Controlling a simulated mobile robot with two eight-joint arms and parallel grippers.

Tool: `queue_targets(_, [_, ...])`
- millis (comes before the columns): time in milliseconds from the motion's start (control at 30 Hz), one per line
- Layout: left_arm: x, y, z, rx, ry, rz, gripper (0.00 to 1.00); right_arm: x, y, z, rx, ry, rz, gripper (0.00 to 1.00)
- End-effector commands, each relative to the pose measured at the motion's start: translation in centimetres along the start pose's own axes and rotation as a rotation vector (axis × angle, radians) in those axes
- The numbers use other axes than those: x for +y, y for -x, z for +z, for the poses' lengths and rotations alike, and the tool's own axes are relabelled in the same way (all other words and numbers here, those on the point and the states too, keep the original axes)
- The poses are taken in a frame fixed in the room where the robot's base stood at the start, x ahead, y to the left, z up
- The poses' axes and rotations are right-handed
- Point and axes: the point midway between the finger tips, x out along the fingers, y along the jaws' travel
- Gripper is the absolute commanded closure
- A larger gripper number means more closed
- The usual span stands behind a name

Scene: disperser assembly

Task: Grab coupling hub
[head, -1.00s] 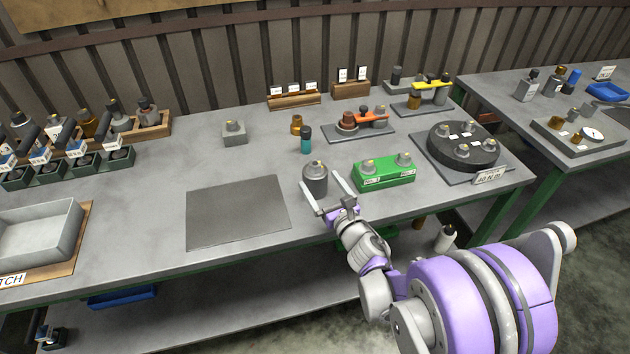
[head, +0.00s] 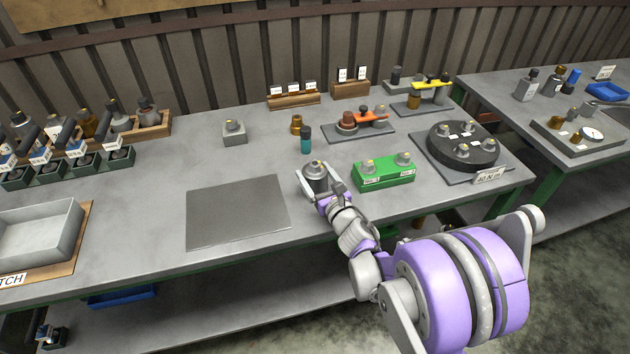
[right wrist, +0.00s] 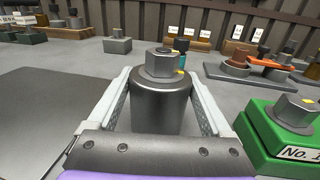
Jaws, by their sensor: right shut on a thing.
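The coupling hub, a dark grey metal cylinder with a hex top (head: 315,174), stands upright on the bench. It fills the middle of the right wrist view (right wrist: 160,95), with a small yellow mark on its hex. My right gripper (head: 320,186) is shut on it, one finger on each side of the body. The fingers also show in the right wrist view (right wrist: 160,108). The lower front of the hub is hidden by the gripper in the wrist view. My left gripper is in neither view.
A green block (head: 385,173) with two hex pieces stands close to the right of the hub. A teal-and-black bottle-like piece (head: 306,140) stands behind it. A dark flat mat (head: 238,212) lies to the left. A round black fixture (head: 464,146) is further right.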

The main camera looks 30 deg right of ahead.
Motion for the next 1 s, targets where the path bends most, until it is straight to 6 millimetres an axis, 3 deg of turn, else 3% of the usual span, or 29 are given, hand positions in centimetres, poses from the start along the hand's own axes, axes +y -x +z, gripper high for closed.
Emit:
queue_targets(467, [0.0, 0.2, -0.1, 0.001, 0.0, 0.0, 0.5, 0.0, 0.0, 0.8, -0.001, -0.001, 0.001, 1.0])
queue_targets(1000, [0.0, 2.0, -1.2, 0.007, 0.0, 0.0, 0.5, 0.0, 0.0, 9.2, -0.002, 0.0, 0.001, 1.0])
